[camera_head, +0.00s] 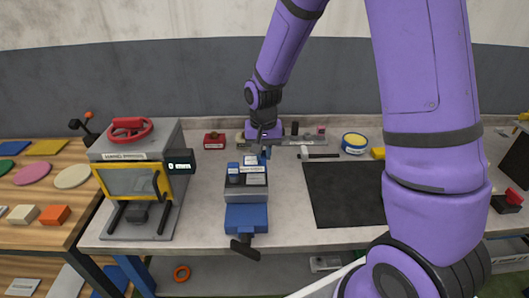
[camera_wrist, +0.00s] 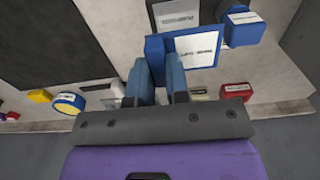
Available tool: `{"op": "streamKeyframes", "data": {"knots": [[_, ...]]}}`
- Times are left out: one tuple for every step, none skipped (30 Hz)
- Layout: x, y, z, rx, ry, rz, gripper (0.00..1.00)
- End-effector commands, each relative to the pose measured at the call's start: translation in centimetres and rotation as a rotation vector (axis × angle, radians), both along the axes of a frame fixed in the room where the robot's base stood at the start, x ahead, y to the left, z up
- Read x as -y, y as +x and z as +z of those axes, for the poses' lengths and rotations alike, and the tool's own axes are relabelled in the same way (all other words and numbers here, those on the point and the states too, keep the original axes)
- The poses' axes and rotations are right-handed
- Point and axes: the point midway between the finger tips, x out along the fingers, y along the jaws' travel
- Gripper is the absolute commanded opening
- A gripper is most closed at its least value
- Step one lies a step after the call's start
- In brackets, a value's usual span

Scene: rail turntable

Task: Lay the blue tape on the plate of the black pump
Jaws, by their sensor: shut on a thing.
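My gripper (camera_wrist: 158,82) is shut on a blue piece (camera_wrist: 155,50) with a white labelled face beside it; I take this piece for the blue tape. In the head view, my gripper (camera_head: 265,138) holds it (camera_head: 265,153) just behind the blue device at the table's middle.
A grey machine (camera_head: 180,140) with a yellow-framed window and red wheel stands left. A black mat (camera_head: 343,192) lies right. A blue-and-yellow round item (camera_head: 354,143), a hammer (camera_head: 315,155) and a red box (camera_head: 214,140) lie behind. Bare table separates device and mat.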

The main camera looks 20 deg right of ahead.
Motion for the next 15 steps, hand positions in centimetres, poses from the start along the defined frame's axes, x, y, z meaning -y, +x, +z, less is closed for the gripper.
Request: {"op": "streamKeyframes", "data": {"knots": [[0.0, 0.0, 0.0, 0.000, 0.000, 0.000, 0.00], [0.0, 0.0, 0.0, 0.000, 0.000, 0.000, 0.00], [0.0, 0.0, 0.0, 0.000, 0.000, 0.000, 0.00], [0.0, 0.0, -0.1, 0.000, 0.000, 0.000, 0.00], [0.0, 0.0, -0.2, -0.001, 0.000, 0.000, 0.00], [0.0, 0.0, -0.3, -0.001, -0.001, 0.000, 0.00], [0.0, 0.0, -0.5, -0.002, 0.000, 0.000, 0.00], [0.0, 0.0, -0.6, -0.002, 0.000, 0.001, 0.00], [0.0, 0.0, -0.8, -0.002, 0.000, 0.001, 0.00], [0.0, 0.0, -1.0, -0.002, 0.000, 0.001, 0.00], [0.0, 0.0, -1.1, -0.001, -0.001, 0.001, 0.00], [0.0, 0.0, -1.4, -0.001, 0.000, 0.001, 0.00], [0.0, 0.0, -1.5, -0.001, 0.000, 0.001, 0.00], [0.0, 0.0, -1.7, -0.001, -0.001, 0.001, 0.00], [0.0, 0.0, -2.0, -0.002, 0.000, 0.001, 0.00]]}}
